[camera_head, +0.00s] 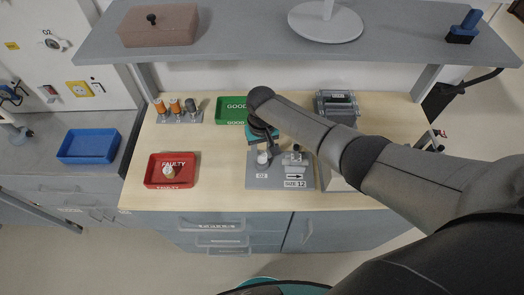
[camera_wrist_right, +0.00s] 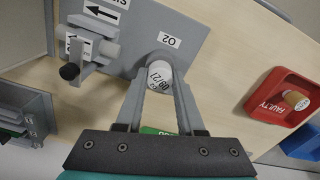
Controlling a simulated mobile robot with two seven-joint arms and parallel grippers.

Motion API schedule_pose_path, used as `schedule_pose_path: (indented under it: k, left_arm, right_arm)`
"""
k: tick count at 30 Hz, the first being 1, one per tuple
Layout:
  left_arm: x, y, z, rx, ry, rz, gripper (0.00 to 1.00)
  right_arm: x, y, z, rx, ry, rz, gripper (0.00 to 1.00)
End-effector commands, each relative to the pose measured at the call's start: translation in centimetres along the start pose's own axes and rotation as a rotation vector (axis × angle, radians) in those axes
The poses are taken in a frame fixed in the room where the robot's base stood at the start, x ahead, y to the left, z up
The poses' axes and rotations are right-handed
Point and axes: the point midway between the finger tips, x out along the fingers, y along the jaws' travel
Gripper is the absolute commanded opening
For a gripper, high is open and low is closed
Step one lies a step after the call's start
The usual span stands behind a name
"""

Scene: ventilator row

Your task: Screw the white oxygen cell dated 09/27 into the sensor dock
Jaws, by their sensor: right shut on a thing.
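The white oxygen cell (camera_wrist_right: 160,75), marked 09/27, is between the fingertips of my right gripper (camera_wrist_right: 160,82), which is shut on it. In the head view the cell (camera_head: 263,159) shows just below my right gripper (camera_head: 263,147). The cell is at the spot labelled O2 on the grey sensor dock plate (camera_head: 265,183); the plate also shows in the right wrist view (camera_wrist_right: 188,20). The fingers hide its base, so I cannot tell how deep it sits. My left gripper is not in view.
A red FAULTY tray (camera_head: 150,182) holds a small cell (camera_head: 169,171). A green GOOD tray (camera_head: 227,103) stands behind, partly hidden by my arm. Several cylinders stand in a rack (camera_head: 180,117). A clamp-like fitting (camera_head: 294,157) is right of the cell. A shelf (camera_head: 240,38) overhangs the bench.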

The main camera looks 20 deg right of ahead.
Motion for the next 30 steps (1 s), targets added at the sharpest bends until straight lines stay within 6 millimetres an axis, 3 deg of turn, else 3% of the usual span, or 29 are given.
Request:
schedule_pose_path:
  k: [5, 21, 30]
  left_arm:
    - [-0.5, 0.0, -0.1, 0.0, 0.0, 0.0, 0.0]
    - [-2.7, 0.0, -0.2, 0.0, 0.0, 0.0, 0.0]
    - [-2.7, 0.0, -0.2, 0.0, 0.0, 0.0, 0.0]
  right_arm:
    - [-0.1, -0.1, 0.0, 0.043, -0.001, -0.001, 0.0]
    - [-0.1, 0.0, 0.0, 0.505, -0.001, -0.001, 0.0]
    - [0.0, 0.0, -0.1, 0.525, 0.0, -0.001, 0.0]
